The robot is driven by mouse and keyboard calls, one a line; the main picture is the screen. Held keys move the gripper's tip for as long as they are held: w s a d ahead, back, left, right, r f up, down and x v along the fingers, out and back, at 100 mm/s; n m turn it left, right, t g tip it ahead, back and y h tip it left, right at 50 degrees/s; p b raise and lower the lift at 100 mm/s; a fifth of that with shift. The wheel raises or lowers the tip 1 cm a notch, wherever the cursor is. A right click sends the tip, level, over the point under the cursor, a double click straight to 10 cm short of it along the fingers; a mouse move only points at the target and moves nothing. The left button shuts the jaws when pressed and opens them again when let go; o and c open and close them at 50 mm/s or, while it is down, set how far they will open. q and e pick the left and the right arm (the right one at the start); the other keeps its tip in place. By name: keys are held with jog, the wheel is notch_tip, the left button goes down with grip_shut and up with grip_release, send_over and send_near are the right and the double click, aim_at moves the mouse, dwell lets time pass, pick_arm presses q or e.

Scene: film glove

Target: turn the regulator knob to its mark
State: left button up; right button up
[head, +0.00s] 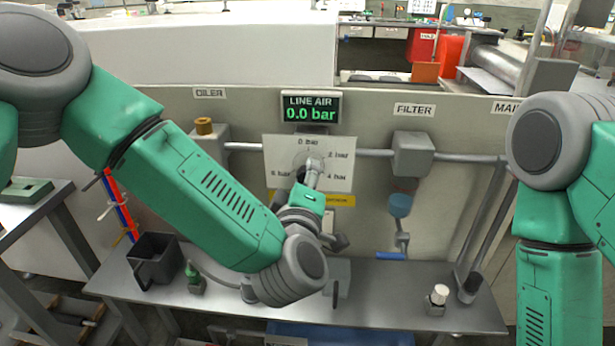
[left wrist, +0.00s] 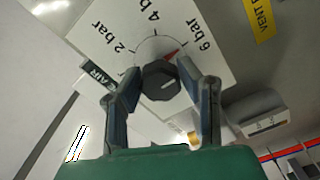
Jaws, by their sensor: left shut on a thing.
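The regulator knob (left wrist: 160,82) is dark and many-sided, and sits in the middle of a white dial card (left wrist: 205,38) in the left wrist view. A short pale line shows on its face. In the head view my left gripper (head: 310,172) is in front of the dial card (head: 335,172) and hides most of the knob. My right gripper is out of view.
The LINE AIR display (head: 311,107) above the card reads 0.0 bar. A filter (head: 413,155) and a blue-handled valve (head: 391,256) are to the right. A dark bin (head: 155,260) and a small bottle (head: 436,299) stand on the grey bench (head: 400,300).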

pick_arm(q)
jog(key=shift+f, duration=0.2)
jog(key=o, duration=1.2)
jog(key=shift+c, duration=0.2)
jog(key=shift+r, duration=0.1)
jog(key=shift+s, duration=0.1)
jog(key=s+a, duration=0.1)
jog(key=s, duration=1)
jog(key=shift+s, duration=0.4)
